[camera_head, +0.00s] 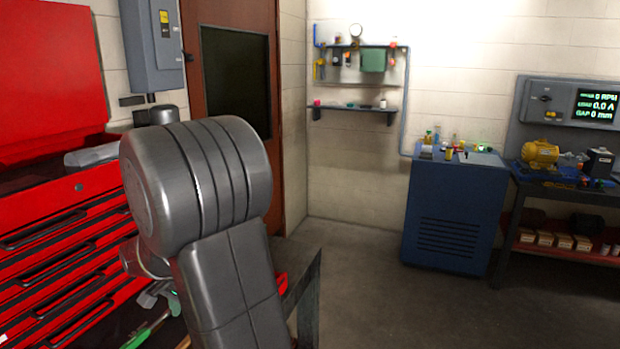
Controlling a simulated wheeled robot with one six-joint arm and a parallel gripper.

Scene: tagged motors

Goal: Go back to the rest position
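My arm fills the left centre of the head view, a large grey joint and link raised in front of the red tool chest. My gripper is not clearly in view; the arm's far end is hidden behind the grey link. A yellow motor (540,154) sits on the workbench (533,183) at the far right. I cannot make out a tag on it.
The red tool chest (60,235) stands close on the left. A dark table edge (304,290) is just right of my arm. A blue cabinet (452,215) with small bottles stands by the far wall. The floor (400,305) in the middle is clear.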

